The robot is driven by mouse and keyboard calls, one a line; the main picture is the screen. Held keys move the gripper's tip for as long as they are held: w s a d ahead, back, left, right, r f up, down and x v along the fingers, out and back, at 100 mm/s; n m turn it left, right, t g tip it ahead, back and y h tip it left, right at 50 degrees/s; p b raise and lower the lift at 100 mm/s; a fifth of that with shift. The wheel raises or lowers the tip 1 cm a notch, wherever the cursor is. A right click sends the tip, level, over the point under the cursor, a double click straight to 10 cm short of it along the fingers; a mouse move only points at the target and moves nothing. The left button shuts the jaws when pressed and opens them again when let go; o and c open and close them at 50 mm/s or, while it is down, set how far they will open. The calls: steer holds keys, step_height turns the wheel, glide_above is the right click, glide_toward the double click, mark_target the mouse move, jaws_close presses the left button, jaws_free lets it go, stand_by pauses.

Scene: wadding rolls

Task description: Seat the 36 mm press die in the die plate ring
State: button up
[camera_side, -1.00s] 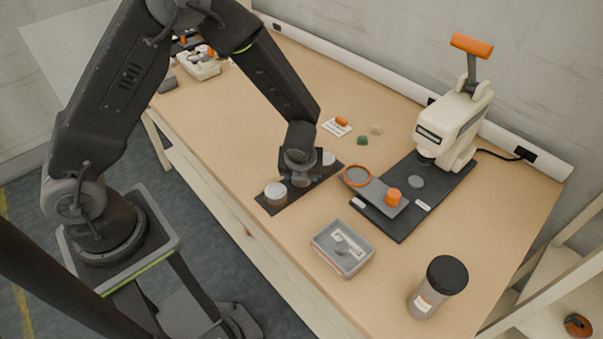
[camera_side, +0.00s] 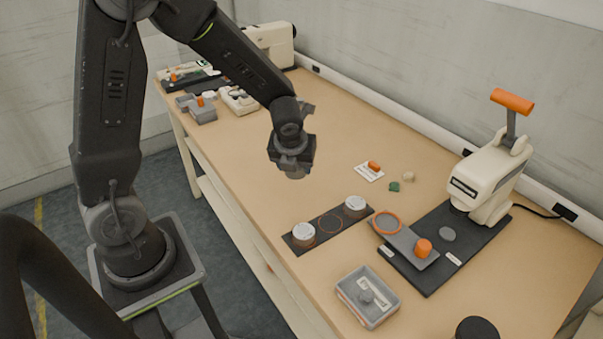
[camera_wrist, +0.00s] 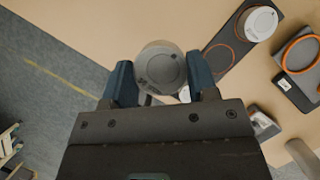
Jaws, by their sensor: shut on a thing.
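My gripper (camera_side: 291,160) is shut on a grey round die (camera_wrist: 160,68), raised well above the bench. In the wrist view the die sits between the two dark fingers; its top marking is too small to read surely. The die plate ring (camera_side: 387,223) is an orange-rimmed round opening in a grey plate, right of and below my gripper in the side view. It also shows at the right edge of the wrist view (camera_wrist: 302,53). Nothing sits in the ring.
A black strip (camera_side: 320,237) holds two pale-topped dies (camera_side: 303,231) (camera_side: 355,203) with an empty orange-outlined spot between them. An orange knob (camera_side: 424,247) stands on the grey plate. The cream press (camera_side: 490,178) is behind. A grey tray (camera_side: 350,304) lies in front.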

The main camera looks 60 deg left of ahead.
steer(key=w+d+m, duration=0.1)
steer(key=w+d, duration=0.3)
steer(key=d, duration=0.2)
steer(key=w+d+f+m+h, duration=0.1)
steer(key=w+d+m, duration=0.1)
steer(key=w+d, duration=0.2)
steer(key=w+d+m, duration=0.1)
steer(key=w+d, duration=0.4)
steer(key=d, duration=0.4)
steer(key=shift+d+f+t, duration=0.25)
steer(key=shift+f+t, duration=0.05)
steer(key=shift+t, duration=0.1)
steer(key=shift+f, duration=2.2)
steer(key=shift+f, duration=0.2)
steer(key=shift+f, duration=0.3)
steer(key=shift+f, duration=0.4)
steer(key=o, duration=1.5)
steer(key=shift+s, duration=0.1)
steer(key=shift+h, duration=0.3)
